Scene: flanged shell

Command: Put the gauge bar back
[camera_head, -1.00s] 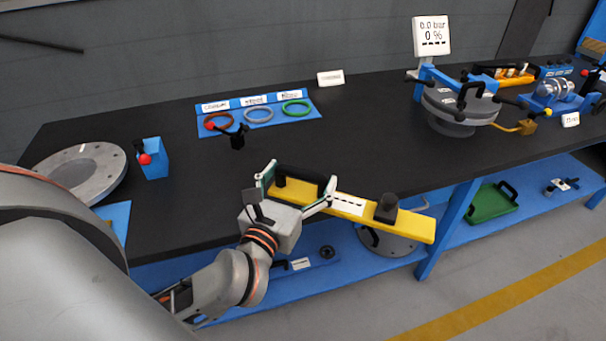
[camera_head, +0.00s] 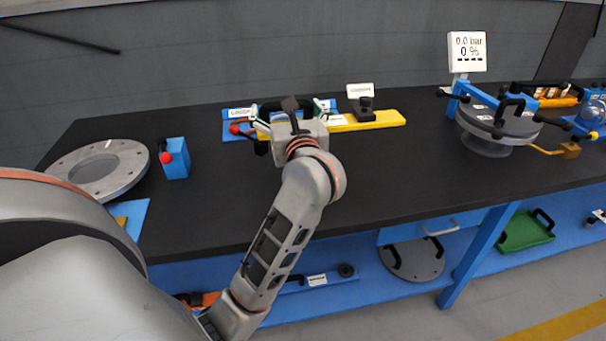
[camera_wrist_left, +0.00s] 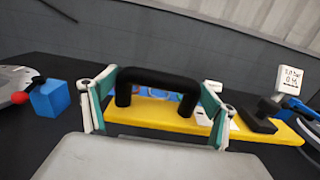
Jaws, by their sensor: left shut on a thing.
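The yellow gauge bar (camera_head: 382,120) lies lengthwise across the back of the black bench in the head view, in front of the small white sign. It has a black handle and a black block at its right part. My left gripper (camera_head: 296,110) is shut on the bar's handle. In the left wrist view the gripper fingers (camera_wrist_left: 155,100) stand at both ends of the black handle (camera_wrist_left: 158,78), above the yellow bar (camera_wrist_left: 165,118). Whether the bar touches the bench cannot be told. My right gripper is not in view.
The blue seal mat (camera_head: 237,113) is partly hidden behind my gripper and the bar. A grey flange ring (camera_head: 140,178) and a blue block with a red knob (camera_head: 177,158) are at left. The clamped flanged shell (camera_head: 490,130) stands at right. The bench middle is clear.

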